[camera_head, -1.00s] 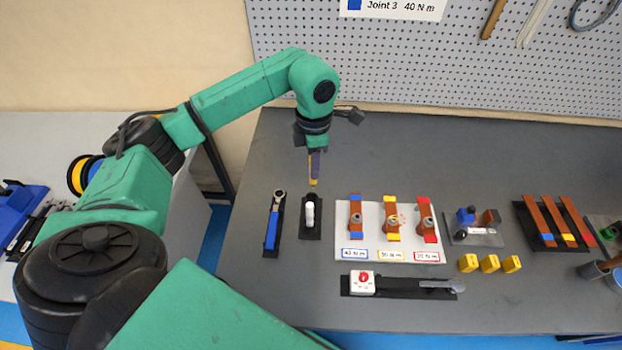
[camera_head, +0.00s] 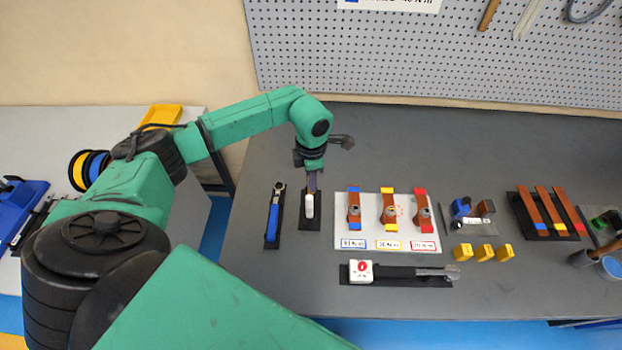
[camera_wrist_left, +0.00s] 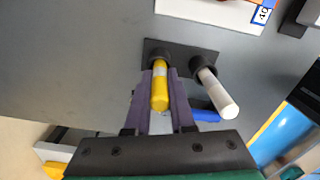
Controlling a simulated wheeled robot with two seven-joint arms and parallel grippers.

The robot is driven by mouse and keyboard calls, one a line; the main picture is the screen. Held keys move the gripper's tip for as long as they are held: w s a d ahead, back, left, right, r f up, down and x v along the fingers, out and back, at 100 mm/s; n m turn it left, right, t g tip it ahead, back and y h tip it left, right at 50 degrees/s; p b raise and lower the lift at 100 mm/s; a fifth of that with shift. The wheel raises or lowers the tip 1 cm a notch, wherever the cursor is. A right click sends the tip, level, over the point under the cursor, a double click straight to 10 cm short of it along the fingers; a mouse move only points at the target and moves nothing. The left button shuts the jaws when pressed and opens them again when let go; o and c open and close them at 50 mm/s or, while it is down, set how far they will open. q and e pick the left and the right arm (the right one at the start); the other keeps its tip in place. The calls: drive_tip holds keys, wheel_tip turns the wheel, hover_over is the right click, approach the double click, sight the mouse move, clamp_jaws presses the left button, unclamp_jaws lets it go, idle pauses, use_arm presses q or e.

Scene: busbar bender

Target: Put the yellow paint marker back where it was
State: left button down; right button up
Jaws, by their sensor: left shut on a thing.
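The yellow paint marker (camera_wrist_left: 160,92) is between the purple fingers of my left gripper (camera_wrist_left: 163,80), which is shut on it. In the left wrist view its far end meets a black round socket on the small black holder (camera_wrist_left: 165,46). I cannot tell how deep it sits. A white marker (camera_wrist_left: 217,95) stands in the other socket of the same holder, close beside the finger. In the head view my left gripper (camera_head: 311,178) is at the back end of the holder (camera_head: 310,224), behind the white marker (camera_head: 310,206). The yellow marker is hidden there. My right gripper is not in view.
A blue-handled wrench (camera_head: 272,222) lies in a black tray just left of the holder. A white board (camera_head: 375,220) with three busbars is to the right. A white box with a red button (camera_head: 361,270) is in front. The back of the table is clear.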

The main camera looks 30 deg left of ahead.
use_arm(q)
drive_tip(key=c, duration=0.8)
unclamp_jaws()
drive_tip(key=shift+o, duration=0.2)
drive_tip(key=shift+r, duration=0.15)
drive_tip(key=shift+r+p, duration=0.55)
drive_tip(key=shift+p, duration=0.3)
wheel_tip(320, 180, up, 11)
drive_tip(key=b, duration=0.4)
drive_tip(key=shift+r, duration=0.3)
